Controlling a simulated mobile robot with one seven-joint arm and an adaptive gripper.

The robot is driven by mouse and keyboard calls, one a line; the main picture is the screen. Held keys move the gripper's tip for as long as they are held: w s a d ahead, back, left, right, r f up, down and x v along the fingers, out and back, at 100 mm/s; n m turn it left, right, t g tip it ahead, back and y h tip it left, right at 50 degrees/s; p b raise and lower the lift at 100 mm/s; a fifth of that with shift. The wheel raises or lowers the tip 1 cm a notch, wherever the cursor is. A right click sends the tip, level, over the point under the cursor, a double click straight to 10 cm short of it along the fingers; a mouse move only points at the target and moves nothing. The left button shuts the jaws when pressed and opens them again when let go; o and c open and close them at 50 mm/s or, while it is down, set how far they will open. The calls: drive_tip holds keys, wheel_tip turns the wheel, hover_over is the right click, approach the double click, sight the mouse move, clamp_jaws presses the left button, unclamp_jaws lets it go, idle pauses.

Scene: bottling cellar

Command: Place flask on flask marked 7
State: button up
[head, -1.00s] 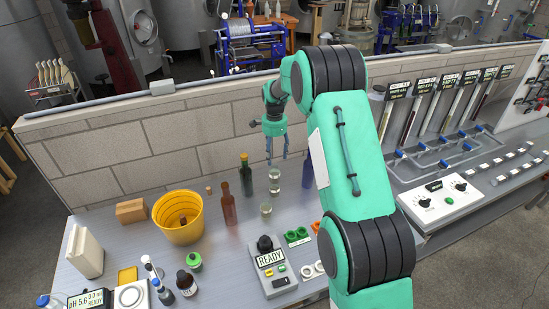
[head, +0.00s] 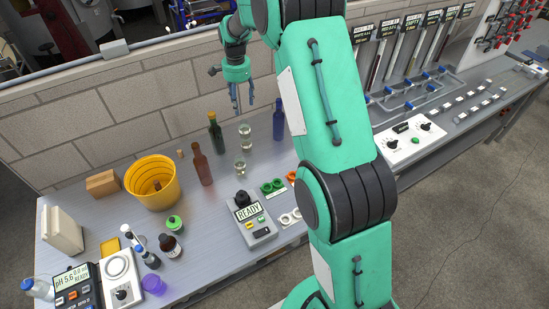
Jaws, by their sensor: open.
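No flask can be told for certain, and I can read no mark 7. Two small clear glass vessels stand upright on the bench: a far one (head: 245,132) and a nearer one (head: 240,167). A purple rounded object (head: 153,285) sits at the front edge, partly hidden; I cannot tell what it is. My gripper (head: 243,106) points down with its fingers apart and empty. In the picture it is just above the far glass vessel, apart from it.
A green bottle (head: 216,136), a brown bottle (head: 201,168) and a blue bottle (head: 278,122) stand near the glass vessels. A yellow bucket (head: 152,190) is to the left. A READY box (head: 250,220) and green rings (head: 272,186) are in front. The wall (head: 110,110) runs behind.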

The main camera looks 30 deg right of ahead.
drive_tip(key=s+a+r+n+t, duration=0.1)
drive_tip(key=s+a+r+n, duration=0.3)
drive_tip(key=s+r, duration=0.7)
drive_tip(key=s+a+r+n+t, duration=0.2)
drive_tip(key=s+a+r+n, duration=0.15)
drive_tip(key=s+r, duration=0.8)
drive_tip(key=s+a+n+t, duration=0.1)
drive_tip(key=s+a+n, duration=0.1)
drive_tip(key=s, duration=1.2)
drive_tip(key=s+a+n+t, duration=0.1)
drive_tip(key=s+n, duration=0.4)
drive_tip(key=s, duration=0.8)
drive_tip(key=shift+s+a+f, duration=0.4)
drive_tip(key=shift+a, duration=0.5)
wheel_tip(320, 180, down, 5)
drive_tip(key=b, duration=0.5)
drive_tip(key=shift+f, duration=0.15)
